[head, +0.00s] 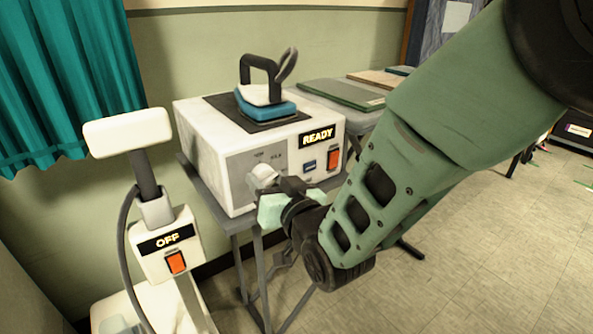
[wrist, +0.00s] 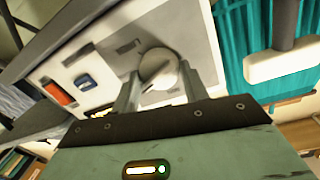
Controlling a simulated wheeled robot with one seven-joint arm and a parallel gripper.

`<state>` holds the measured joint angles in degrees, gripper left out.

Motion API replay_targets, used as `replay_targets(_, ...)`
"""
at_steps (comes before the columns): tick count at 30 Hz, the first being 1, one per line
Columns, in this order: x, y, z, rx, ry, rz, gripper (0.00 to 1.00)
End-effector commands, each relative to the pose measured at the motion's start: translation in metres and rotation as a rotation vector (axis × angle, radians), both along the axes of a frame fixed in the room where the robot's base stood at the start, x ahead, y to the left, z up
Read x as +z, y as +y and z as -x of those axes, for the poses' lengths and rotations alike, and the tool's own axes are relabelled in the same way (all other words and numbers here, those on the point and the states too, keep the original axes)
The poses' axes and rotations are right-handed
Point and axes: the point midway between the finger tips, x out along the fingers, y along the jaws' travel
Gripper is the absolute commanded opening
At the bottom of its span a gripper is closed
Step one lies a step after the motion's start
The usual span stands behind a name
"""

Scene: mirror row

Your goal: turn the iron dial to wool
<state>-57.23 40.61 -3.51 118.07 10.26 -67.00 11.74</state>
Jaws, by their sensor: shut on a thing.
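The iron station (head: 215,165) is a white box on a grey stand, with a lit READY display (head: 318,137) and an orange switch (head: 333,160) on its front. A blue iron (head: 264,104) rests on the dark mat on its top. The pale round dial (head: 263,174) is on the left of the front panel. My gripper (head: 270,187) is at the dial. In the wrist view its fingers are on both sides of the dial (wrist: 158,68), shut on it. The labels around the dial are too small or hidden to read, so its setting cannot be told.
A white steamer (head: 165,240) with an OFF display and an orange switch stands close at the left, with a dark hose. A teal curtain (head: 65,80) hangs behind it. A green board (head: 343,94) lies behind the station. The floor at the right is open.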

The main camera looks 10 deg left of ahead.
Motion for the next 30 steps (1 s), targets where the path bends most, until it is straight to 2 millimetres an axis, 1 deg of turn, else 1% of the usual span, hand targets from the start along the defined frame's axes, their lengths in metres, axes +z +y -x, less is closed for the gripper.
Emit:
replay_targets(1, -0.0025, -0.0015, -0.0014, -0.004, 0.034, -0.031, 0.21)
replay_targets(6, -0.0023, -0.0019, -0.0018, -0.003, 0.148, -0.128, 0.21)
replay_targets(15, -0.0016, -0.0017, -0.0015, -0.002, 0.309, -0.264, 0.21)
replay_targets(21, -0.0012, -0.0021, -0.0019, -0.002, 0.373, -0.316, 0.21)
replay_targets(30, -0.0006, -0.0018, -0.0015, -0.001, 0.407, -0.344, 0.21)
